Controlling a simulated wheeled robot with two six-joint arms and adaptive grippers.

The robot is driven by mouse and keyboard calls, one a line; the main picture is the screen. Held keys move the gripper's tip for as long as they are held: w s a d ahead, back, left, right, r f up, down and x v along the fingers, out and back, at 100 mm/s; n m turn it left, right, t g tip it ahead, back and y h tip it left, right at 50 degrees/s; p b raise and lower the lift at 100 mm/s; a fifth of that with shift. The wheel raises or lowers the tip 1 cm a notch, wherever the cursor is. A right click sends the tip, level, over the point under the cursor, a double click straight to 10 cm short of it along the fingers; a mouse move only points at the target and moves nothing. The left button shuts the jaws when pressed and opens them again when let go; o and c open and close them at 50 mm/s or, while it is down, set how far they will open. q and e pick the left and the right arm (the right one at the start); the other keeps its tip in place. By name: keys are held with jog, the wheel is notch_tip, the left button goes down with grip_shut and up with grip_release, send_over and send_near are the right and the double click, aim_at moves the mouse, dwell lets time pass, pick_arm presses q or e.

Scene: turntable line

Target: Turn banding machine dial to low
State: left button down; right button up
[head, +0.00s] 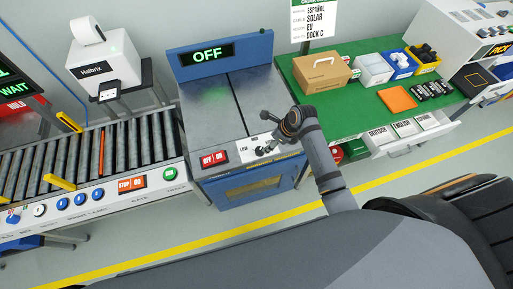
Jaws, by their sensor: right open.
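The banding machine (215,112) is a blue cabinet with a grey metal top and a green "OFF" display (207,54). Its sloping front panel (232,152) carries red OFF and ON buttons (213,159) and small labels that look like LOW and MED. The dial lies right of these labels, mostly hidden behind my right gripper, and I cannot tell its setting. My right gripper (265,137) is open over the right part of this panel, fingers pointing left. I cannot tell if it touches the dial. My left gripper is not in view.
A roller conveyor (90,160) with yellow guides and its own buttons stands left, with a white label printer (104,66) behind. On the right, a green bench (345,112) holds a cardboard box (321,72), bins and an orange pad. Open floor lies in front.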

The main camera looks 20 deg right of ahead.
aim_at(260, 150)
jog(key=x, duration=1)
jog(key=shift+a+f, duration=0.1)
jog(key=shift+f, duration=0.15)
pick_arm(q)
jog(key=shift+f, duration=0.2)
pick_arm(e)
jog(key=shift+c, duration=0.3)
jog(key=c, duration=1.1)
